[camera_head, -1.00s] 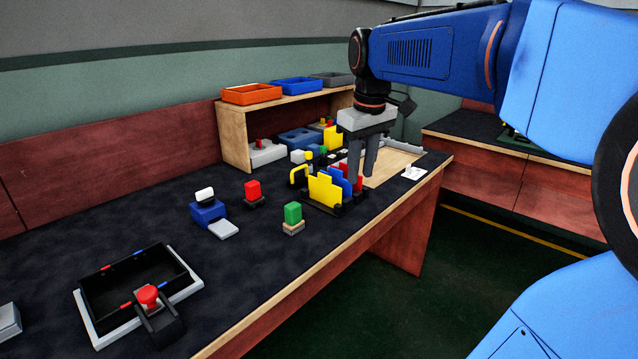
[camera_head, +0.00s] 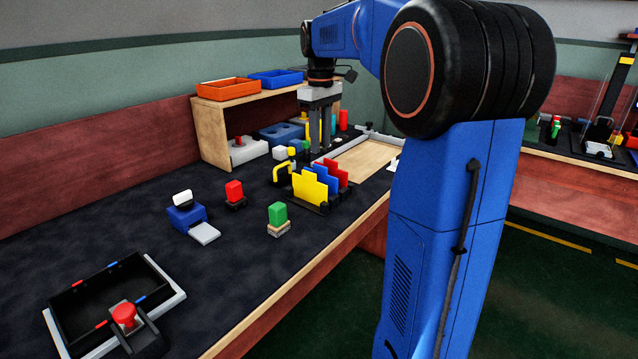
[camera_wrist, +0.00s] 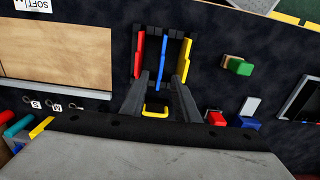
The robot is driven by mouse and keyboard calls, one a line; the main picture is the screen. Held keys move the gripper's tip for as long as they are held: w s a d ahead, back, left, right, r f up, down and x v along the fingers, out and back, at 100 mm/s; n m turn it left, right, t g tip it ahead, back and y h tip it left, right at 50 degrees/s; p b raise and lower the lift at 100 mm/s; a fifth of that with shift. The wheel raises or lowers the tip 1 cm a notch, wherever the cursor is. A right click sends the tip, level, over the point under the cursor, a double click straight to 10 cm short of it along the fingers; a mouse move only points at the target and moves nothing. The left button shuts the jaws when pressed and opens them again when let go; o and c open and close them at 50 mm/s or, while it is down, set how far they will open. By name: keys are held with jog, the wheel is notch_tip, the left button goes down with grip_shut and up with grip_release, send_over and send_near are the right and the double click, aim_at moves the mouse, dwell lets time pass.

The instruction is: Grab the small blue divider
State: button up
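The blue divider (camera_head: 325,181) stands upright in a small black rack (camera_head: 322,208), between a yellow divider (camera_head: 309,187) and a red divider (camera_head: 338,171). In the wrist view the blue divider (camera_wrist: 162,58) appears as a thin upright strip, its lower end showing between my fingertips. My gripper (camera_head: 320,150) points down behind the rack, its fingers apart and nothing held. In the wrist view my gripper (camera_wrist: 160,82) has its fingertips at the near end of the rack. Its exact height above the rack cannot be told.
A yellow handle (camera_head: 283,170) stands left of the rack. A wooden shelf (camera_head: 211,134) with bins is behind. A wooden board (camera_head: 368,159) lies right of the rack.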

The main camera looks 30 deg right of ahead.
aim_at(320, 172)
notch_tip(320, 172, down, 13)
jog(key=shift+s+a+r, duration=0.1)
jog(key=shift+r, duration=0.1)
grip_shut()
dwell(0.4)
